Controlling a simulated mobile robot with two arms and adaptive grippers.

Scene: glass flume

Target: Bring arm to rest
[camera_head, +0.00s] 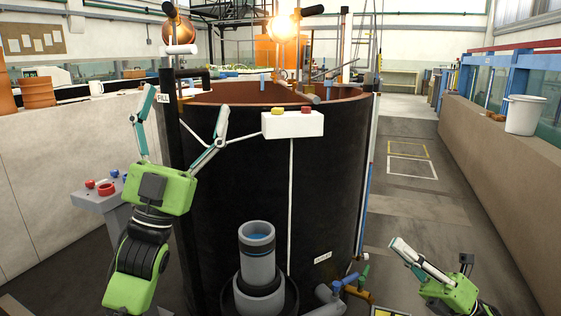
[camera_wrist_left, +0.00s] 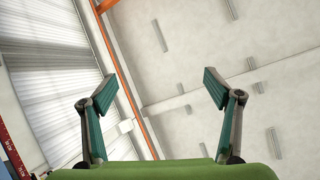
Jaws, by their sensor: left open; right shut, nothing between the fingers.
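My left gripper (camera_head: 181,112) is raised in front of the large dark tank (camera_head: 330,190), its fingers spread wide and pointing up. Nothing is between them. In the left wrist view the same open fingers (camera_wrist_left: 155,95) show against the ceiling and a ribbed wall. My right gripper (camera_head: 398,245) is low at the right, over the floor beside the tank. Its fingers are together and empty, pointing up and to the left.
A white box with yellow and red buttons (camera_head: 292,124) is on the tank's front. A grey pipe with a blue inside (camera_head: 257,262) stands at its foot. A grey control stand (camera_head: 100,198) is at left. A white bucket (camera_head: 524,115) sits on the right wall. The aisle floor is clear.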

